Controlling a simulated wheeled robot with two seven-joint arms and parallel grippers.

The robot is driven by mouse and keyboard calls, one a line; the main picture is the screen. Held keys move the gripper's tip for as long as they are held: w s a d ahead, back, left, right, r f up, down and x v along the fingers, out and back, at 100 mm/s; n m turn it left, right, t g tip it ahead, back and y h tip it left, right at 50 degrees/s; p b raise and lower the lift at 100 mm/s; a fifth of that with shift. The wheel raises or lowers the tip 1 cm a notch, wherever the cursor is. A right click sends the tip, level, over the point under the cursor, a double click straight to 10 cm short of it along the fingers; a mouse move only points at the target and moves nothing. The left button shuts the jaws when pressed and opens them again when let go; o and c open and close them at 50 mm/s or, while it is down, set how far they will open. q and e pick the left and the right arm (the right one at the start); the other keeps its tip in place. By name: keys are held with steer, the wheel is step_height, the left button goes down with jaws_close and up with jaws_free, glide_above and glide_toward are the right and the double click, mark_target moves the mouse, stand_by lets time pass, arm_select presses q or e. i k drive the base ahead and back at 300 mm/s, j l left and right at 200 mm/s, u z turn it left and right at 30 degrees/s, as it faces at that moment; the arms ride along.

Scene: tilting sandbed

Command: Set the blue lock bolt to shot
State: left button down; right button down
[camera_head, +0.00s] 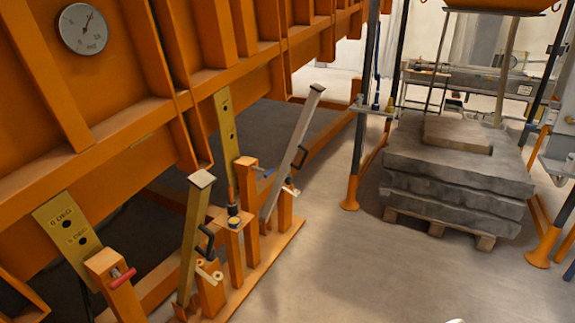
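The blue lock bolt (264,171) shows as a small dark-blue handle with a pale end, at the top of an orange post (246,183). It sits right of a yellow drilled plate (227,125) that hangs from the orange sandbed frame. The handle points to the right, away from the plate. I cannot tell whether the bolt's tip enters a hole in the plate.
A red-handled bolt (122,279) sits by a nearer "6 DEG" plate (68,230). A yellow lever (194,240) and a grey lever (292,150) rise in front of the posts. A dial (83,29) is upper left. Stone slabs (455,180) stand right. The middle floor is clear.

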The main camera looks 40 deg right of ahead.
mark_target(267, 174)
steer(key=k+l+z, duration=0.1)
steer(key=l+z, duration=0.35)
steer(key=l, duration=0.15)
steer(key=l+z, duration=0.45)
steer(key=l, duration=0.2)
steer(key=i+l+z, duration=0.1)
steer(key=i+z, duration=0.25)
steer(key=i, duration=0.55)
steer(key=i+j+z, duration=0.2)
steer(key=i+z, duration=0.2)
steer(key=i, duration=0.5)
